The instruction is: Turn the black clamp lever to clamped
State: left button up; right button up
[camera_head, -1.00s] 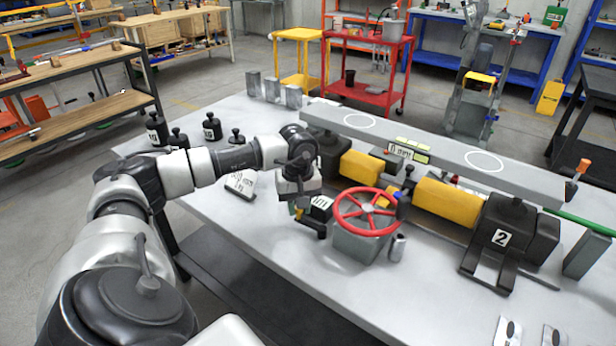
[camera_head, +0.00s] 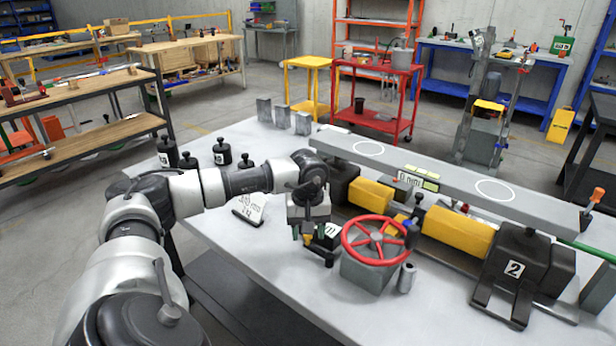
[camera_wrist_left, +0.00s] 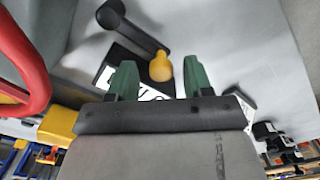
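The black clamp lever (camera_wrist_left: 138,30) shows in the left wrist view as a dark arm with a round black hub at one end and a yellow knob (camera_wrist_left: 160,67) near the other. In the head view the black lever (camera_head: 321,259) lies low beside the "1" block, left of the red handwheel (camera_head: 376,242). My left gripper (camera_head: 303,236) is above it, pointing down. In the left wrist view its green fingers (camera_wrist_left: 160,74) are apart, with the yellow knob between their tips and gaps on both sides. Contact cannot be told. My right gripper is not in view.
The handwheel stands close to the right of my left gripper. A small sign (camera_head: 250,208) and black weights (camera_head: 222,153) stand on the table at left. The grey tabletop (camera_head: 290,290) in front is clear.

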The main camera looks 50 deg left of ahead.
pick_arm(q)
notch_tip(320, 180, up, 11)
dwell(0.7)
jog(key=shift+s+f, duration=0.1)
jog(key=shift+f, duration=0.05)
dwell(0.3)
